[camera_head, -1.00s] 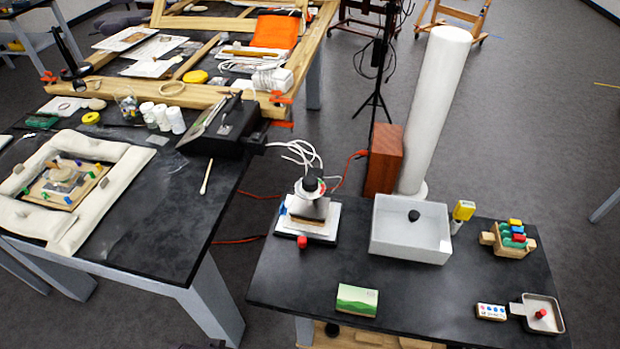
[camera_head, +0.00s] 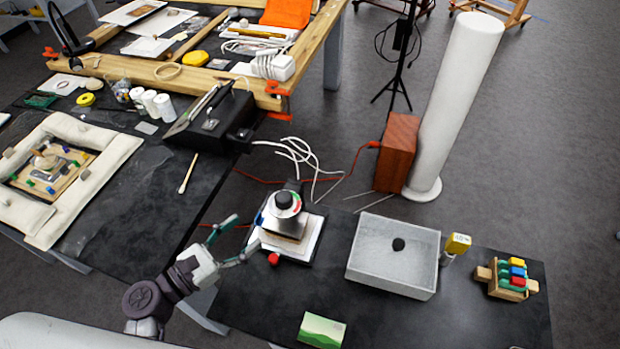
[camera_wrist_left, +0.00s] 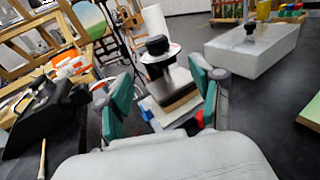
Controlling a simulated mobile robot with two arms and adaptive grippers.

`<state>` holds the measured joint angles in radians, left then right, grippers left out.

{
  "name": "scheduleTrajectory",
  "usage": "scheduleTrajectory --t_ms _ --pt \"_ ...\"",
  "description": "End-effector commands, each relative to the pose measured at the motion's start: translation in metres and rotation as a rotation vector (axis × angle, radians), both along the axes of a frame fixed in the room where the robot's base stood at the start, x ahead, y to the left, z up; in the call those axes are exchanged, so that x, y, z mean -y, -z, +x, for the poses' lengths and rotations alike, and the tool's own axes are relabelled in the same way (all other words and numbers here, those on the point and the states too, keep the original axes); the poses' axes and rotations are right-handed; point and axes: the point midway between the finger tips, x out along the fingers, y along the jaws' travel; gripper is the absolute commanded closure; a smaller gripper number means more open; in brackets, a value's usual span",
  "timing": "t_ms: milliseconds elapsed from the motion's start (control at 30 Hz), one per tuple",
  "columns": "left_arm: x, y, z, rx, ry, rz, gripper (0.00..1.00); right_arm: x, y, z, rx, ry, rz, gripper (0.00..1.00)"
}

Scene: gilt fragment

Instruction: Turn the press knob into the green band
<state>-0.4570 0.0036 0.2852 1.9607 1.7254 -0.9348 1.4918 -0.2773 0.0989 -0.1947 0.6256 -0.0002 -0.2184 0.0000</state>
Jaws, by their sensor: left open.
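The press (camera_head: 287,234) stands on a white base at the left end of the right-hand dark table. Its black knob (camera_head: 284,200) sits on top of a round dial (camera_head: 296,205) with a green and a red part at its rim; I cannot tell where the knob points. In the left wrist view the knob (camera_wrist_left: 157,45) shows beyond and between the fingers. My left gripper (camera_head: 238,236) is open and empty, just left of the press and apart from it, with its green-padded fingers toward it. My right gripper is not in view.
A red knob or button (camera_head: 273,259) sits at the press's front. A grey tray (camera_head: 365,266) stands to its right, with a yellow-topped item (camera_head: 457,244) beside it. White cables (camera_head: 300,153) lie behind. A green card (camera_head: 321,330) lies in front.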

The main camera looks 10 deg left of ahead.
Motion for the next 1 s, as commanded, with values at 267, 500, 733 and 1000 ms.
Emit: scheduleTrajectory --t_ms 267,500,733,1000 --pt "0.017 -0.005 0.026 -0.007 -0.010 -0.030 0.34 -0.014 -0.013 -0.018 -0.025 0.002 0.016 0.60" --pt "0.050 -0.004 0.068 -0.006 -0.009 -0.029 0.34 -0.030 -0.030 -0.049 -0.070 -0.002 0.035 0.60" --pt "0.073 -0.001 0.098 -0.008 -0.009 -0.025 0.34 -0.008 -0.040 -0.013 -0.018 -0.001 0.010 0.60" --pt "0.083 0.002 0.109 -0.009 -0.009 -0.023 0.34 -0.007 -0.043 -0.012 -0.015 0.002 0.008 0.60"
